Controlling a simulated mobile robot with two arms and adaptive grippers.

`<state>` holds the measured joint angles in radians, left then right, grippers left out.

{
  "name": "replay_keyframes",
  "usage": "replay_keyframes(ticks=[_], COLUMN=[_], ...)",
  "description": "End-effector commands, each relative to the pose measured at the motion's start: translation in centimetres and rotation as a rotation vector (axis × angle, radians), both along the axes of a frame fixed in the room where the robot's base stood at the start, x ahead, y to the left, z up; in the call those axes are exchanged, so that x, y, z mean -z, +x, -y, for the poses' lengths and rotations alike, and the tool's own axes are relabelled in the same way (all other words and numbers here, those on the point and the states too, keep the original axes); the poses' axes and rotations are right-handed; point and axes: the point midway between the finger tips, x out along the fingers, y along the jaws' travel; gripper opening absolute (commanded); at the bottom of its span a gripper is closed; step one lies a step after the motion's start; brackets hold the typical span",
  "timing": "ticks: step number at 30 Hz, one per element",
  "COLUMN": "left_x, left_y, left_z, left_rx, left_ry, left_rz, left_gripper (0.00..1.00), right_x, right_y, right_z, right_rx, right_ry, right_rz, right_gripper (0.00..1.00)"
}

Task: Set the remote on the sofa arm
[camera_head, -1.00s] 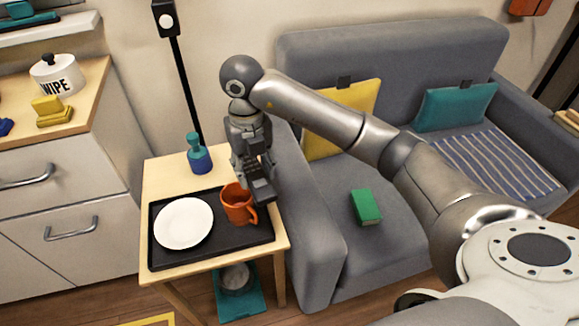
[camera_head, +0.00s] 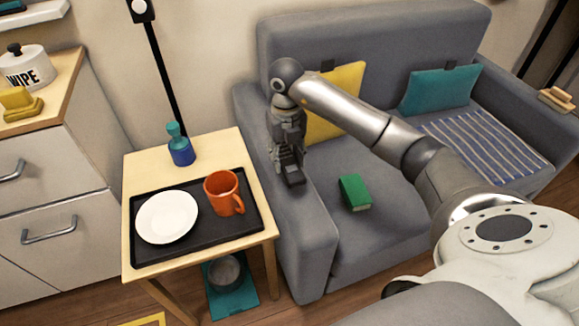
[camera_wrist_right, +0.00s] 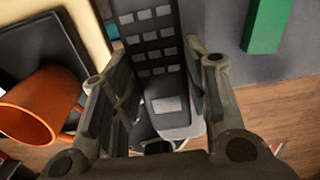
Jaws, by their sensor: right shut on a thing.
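The dark remote (camera_wrist_right: 160,45), with rows of grey buttons, lies between the fingers of my right gripper (camera_wrist_right: 155,75) in the wrist view. My right gripper (camera_head: 289,168) is shut on it; the remote (camera_head: 292,179) shows below the fingers in the head view. They are over the grey sofa's near-left arm (camera_head: 302,232). I cannot tell whether the remote touches the arm's top. My left gripper is not in view.
Left of the sofa arm stands a side table (camera_head: 145,165) with a black tray (camera_head: 190,247), white plate (camera_head: 167,217), orange mug (camera_head: 224,194) and blue bottle (camera_head: 181,150). A green book (camera_head: 355,193) and yellow cushion (camera_head: 337,100) are on the sofa.

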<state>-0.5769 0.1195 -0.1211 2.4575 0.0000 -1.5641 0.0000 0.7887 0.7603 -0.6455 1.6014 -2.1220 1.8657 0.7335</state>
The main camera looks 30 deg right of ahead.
Motion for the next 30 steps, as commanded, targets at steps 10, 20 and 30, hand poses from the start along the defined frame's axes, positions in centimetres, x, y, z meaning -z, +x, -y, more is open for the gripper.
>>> replay_keyframes(ticks=[10, 20, 30], left_x=[0.5, 0.5, 0.5], left_y=[-0.2, -0.2, -0.2], left_z=[-0.1, -0.1, 0.0], left_rx=[0.000, 0.000, 0.000], left_ry=[0.000, 0.000, 0.000], left_rz=[0.003, 0.004, 0.004], left_gripper=[0.00, 0.00, 0.00], right_x=[3.9, 4.2, 4.3], right_y=[0.0, 0.0, 0.0], right_z=[0.9, 0.9, 0.9], right_rx=[-0.001, -0.001, -0.001], right_ry=[0.000, 0.000, -0.001], right_rz=[0.000, 0.001, 0.001], right_gripper=[0.17, 0.17, 0.64])
